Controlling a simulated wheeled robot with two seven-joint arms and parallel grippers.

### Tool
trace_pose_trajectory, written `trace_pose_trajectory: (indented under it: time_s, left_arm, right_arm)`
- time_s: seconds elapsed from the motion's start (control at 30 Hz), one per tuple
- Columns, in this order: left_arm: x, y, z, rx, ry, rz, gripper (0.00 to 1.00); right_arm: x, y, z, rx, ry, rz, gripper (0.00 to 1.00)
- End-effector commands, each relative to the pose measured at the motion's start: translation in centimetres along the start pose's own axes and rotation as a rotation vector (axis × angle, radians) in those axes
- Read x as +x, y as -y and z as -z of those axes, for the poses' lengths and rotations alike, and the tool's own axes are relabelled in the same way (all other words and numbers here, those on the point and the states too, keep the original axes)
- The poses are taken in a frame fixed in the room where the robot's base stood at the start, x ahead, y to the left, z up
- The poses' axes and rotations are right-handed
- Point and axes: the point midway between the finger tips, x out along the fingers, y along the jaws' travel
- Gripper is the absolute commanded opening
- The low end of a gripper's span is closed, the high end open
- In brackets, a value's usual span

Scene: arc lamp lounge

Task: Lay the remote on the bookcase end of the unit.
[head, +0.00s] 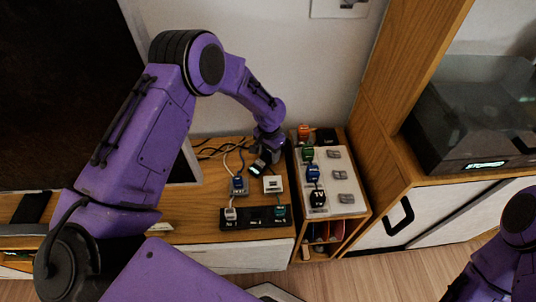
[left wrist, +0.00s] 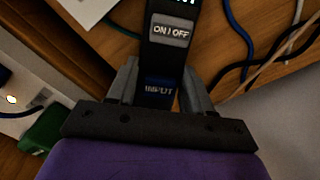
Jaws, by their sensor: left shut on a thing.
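The remote (left wrist: 167,58) is a dark bar with a grey ON/OFF button and a blue INPUT button. My left gripper (left wrist: 160,85) is shut on it, with one finger on each side. In the head view the left gripper (head: 267,150) points down over the back of the wooden unit (head: 190,229), and only a small dark part of the remote (head: 258,166) shows below it. I cannot tell whether the remote touches the unit's top. The tall wooden bookcase (head: 378,118) stands at the right. My right gripper is out of view.
A black strip (head: 254,218) with small plugs lies near the unit's front edge. A white board (head: 343,200) with several coloured blocks and grey pieces covers much of the section beside the bookcase. Cables (head: 212,150) run along the wall. A dark screen (head: 60,90) stands at left.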

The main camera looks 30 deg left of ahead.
Motion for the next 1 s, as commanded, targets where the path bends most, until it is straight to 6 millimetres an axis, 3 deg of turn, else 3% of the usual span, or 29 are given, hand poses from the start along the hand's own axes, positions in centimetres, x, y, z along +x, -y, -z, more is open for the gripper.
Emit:
trace_pose_trajectory:
  time_s: [0.07, 0.23, 0.27, 0.33, 0.67, 0.77, 1.0]
  left_arm:
    - [1.0, -0.1, -0.3, 0.002, 0.007, -0.001, 0.0]
    - [1.4, -0.2, -0.4, 0.002, 0.01, -0.002, 0.0]
    - [1.4, -0.2, -0.5, 0.002, 0.012, -0.003, 0.53]
    - [1.4, -0.2, -0.5, 0.002, 0.012, -0.003, 0.76]
    - [0.8, -0.1, -0.2, 0.002, 0.006, -0.001, 0.76]
    - [-0.8, -0.1, -0.1, 0.003, 0.003, 0.0, 0.76]
    - [-7.0, 0.0, -0.1, 0.001, 0.002, 0.001, 0.76]
  right_arm:
    - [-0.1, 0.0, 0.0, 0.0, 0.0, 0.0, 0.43]
    - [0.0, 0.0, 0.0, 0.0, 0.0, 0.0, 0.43]
    - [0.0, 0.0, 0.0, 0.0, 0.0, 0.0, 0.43]
    - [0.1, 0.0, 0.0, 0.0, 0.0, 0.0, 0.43]
    - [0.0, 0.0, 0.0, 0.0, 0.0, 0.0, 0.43]
    - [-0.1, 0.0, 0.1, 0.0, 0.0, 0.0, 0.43]
    - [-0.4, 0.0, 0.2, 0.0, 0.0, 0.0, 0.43]
